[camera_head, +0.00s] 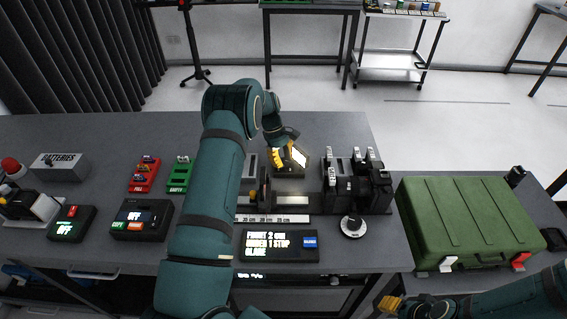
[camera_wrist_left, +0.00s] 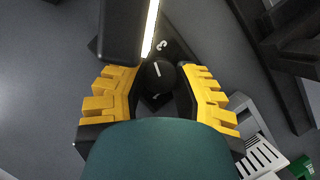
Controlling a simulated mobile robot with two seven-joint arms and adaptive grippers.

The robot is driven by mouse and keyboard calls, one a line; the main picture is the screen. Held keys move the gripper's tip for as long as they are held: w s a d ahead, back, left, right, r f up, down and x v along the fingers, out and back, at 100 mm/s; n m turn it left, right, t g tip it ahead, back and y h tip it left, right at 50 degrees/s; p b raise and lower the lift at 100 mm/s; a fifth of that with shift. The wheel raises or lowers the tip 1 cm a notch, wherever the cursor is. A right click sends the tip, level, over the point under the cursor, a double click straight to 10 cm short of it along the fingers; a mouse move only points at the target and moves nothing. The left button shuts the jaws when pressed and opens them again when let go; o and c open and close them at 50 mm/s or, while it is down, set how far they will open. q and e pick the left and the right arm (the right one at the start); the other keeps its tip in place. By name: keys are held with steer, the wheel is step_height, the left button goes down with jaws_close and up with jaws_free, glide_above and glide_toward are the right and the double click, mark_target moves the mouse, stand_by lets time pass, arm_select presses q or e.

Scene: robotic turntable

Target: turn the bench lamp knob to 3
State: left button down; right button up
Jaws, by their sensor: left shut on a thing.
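The bench lamp (camera_head: 299,156) stands at the back of the bench with its panel lit. In the left wrist view its bright strip (camera_wrist_left: 151,28) runs down from the top edge. The dark round lamp knob (camera_wrist_left: 157,75) has a white pointer line aimed up and slightly left, with a white digit above it that is hard to read. My left gripper (camera_head: 278,158) is at the lamp. Its yellow fingers (camera_wrist_left: 160,95) stand on both sides of the knob, shut on it. My right gripper (camera_head: 388,303) shows only partly at the lower right, away from the lamp.
A black machine (camera_head: 357,185) with a round dial (camera_head: 353,226) stands right of the lamp. A text display (camera_head: 280,246) lies in front. Red (camera_head: 144,175) and green (camera_head: 180,175) racks and a batteries box (camera_head: 60,165) are left. A green case (camera_head: 470,218) is right.

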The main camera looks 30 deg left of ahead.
arm_select(q)
steer(key=shift+f+m+g+b, duration=0.15)
steer(key=shift+m+g+b, duration=0.4)
steer(key=shift+m, duration=0.95)
steer(key=c, duration=0.6)
jaws_free()
steer(key=shift+c, duration=0.2)
steer(key=v, duration=1.2)
steer(key=shift+d, duration=0.2)
steer(key=shift+w, duration=0.15)
